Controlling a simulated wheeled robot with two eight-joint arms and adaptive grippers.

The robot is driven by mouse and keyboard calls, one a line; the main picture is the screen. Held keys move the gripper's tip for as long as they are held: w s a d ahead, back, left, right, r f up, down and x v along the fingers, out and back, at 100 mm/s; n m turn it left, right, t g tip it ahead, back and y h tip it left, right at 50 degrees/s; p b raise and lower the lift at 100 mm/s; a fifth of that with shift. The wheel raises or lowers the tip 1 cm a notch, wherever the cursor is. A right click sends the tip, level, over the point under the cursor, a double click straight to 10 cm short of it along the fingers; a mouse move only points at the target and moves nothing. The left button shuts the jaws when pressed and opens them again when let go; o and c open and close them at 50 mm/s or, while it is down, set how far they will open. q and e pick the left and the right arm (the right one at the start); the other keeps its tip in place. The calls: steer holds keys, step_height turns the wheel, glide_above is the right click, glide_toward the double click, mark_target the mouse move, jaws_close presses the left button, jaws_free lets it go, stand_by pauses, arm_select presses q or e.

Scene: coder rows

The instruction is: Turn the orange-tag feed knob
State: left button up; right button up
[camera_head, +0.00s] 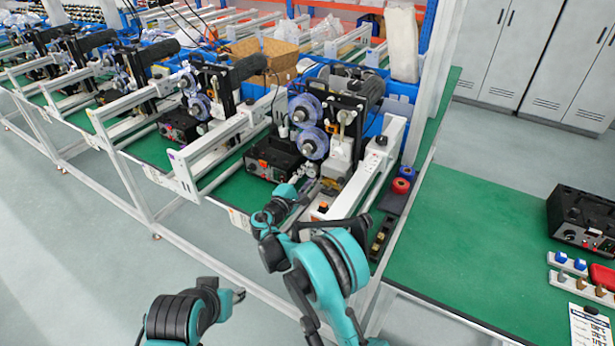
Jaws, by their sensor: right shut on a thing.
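The nearest coder machine (340,115) stands on the bench with two blue reels. A small orange part (322,207) sits on the white block at its front end, and I take it for the orange tag. My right gripper (309,189) is at the machine's front, just left of the orange part, shut on a small knob. The knob itself is mostly hidden by the fingers, and its angle cannot be read. My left gripper (238,295) is low in front of the bench, away from the machines; its fingers are too small to judge.
A black control box (272,158) sits left of the machine. A red roll (401,186) lies to the right. Several more coders line the bench at left. The green table (470,235) is mostly clear, with a black instrument (583,217) and a paper sheet (590,327) at its right.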

steer(key=o, duration=1.1)
steer(key=shift+o, duration=0.2)
steer(key=shift+s, duration=0.1)
steer(key=v, duration=0.7)
steer(key=shift+s+a, duration=0.1)
